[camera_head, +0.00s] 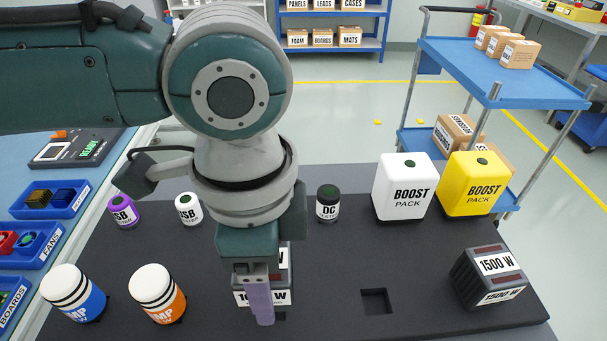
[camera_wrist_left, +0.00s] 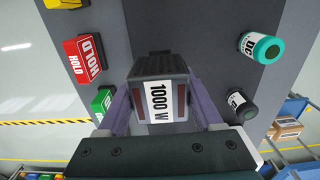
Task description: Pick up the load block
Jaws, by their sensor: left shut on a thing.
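The load block marked 1000 W (camera_head: 281,298) is dark with white labels and stands near the front middle of the dark table, partly hidden behind my left gripper (camera_head: 261,305). In the left wrist view the block (camera_wrist_left: 160,85) sits between the two purple fingers of my left gripper (camera_wrist_left: 163,100), which are shut on its sides. I cannot tell whether it is clear of the surface. A second load block, marked 1500 W (camera_head: 489,275), stands at the right. My right gripper is in neither view.
The dark table (camera_head: 335,265) has an empty square recess (camera_head: 376,301). White (camera_head: 403,187) and yellow (camera_head: 470,183) boost packs stand behind it. A black DC cylinder (camera_head: 328,203) and blue (camera_head: 73,292) and orange (camera_head: 157,292) lamp cylinders are nearby. Blue bins line the left.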

